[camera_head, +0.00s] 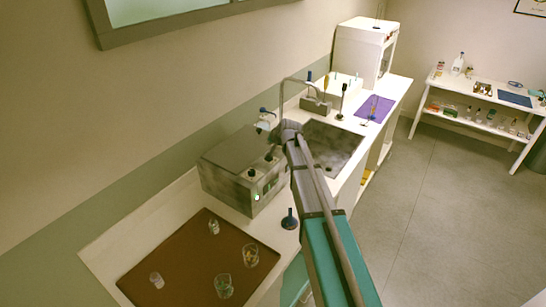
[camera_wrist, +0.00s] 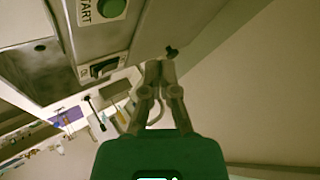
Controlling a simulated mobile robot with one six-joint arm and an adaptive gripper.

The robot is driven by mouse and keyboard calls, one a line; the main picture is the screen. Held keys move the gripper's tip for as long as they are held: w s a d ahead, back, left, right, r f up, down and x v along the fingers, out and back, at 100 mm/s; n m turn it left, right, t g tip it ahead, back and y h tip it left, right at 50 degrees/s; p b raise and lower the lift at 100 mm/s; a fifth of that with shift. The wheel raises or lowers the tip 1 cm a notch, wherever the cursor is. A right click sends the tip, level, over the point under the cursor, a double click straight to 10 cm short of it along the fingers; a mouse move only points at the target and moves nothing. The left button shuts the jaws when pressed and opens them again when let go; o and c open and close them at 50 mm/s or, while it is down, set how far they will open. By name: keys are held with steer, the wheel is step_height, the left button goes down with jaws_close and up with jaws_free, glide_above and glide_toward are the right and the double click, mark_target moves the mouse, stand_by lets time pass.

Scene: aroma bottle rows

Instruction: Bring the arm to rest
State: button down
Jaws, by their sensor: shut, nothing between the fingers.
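My gripper (camera_wrist: 159,66) shows in the wrist view with its two grey fingers close together and nothing between them. My arm (camera_head: 320,215) shows in the head view, reaching from the bottom edge up over the counter between the grey box device and the sink. The arm's far end is near the tap, and I cannot make out the fingers there. In the wrist view the fingers are in front of the device (camera_wrist: 85,45), with its green START button (camera_wrist: 111,8) and a black switch (camera_wrist: 103,69). I cannot tell the exact gap to the device.
The grey box device (camera_head: 240,168) stands left of my arm. A brown mat (camera_head: 185,262) with several small glass vessels lies in front. The sink (camera_head: 335,143) and its tall tap (camera_head: 283,92) are behind. A white side table (camera_head: 470,92) stands far right. The floor is clear.

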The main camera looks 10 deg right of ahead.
stand_by(0.6)
steer(key=shift+s+f, duration=0.15)
steer(key=shift+s, duration=0.1)
steer(key=s+f+n+g+h+b, duration=0.1)
steer(key=s+f, duration=0.5)
steer(key=s, duration=1.2)
steer(key=s+d+f+n+g+h+b, duration=0.1)
steer(key=s+f+g+b, duration=0.5)
steer(key=s, duration=1.2)
steer(key=n+g+h, duration=0.1)
steer(key=n, duration=0.1)
steer(key=shift+s+d+f+n+g, duration=0.2)
steer(key=shift+f+n+g, duration=0.1)
steer(key=shift+f+n, duration=0.1)
steer(key=c, duration=1.4)
jaws_free()
steer(key=shift+w, duration=0.1)
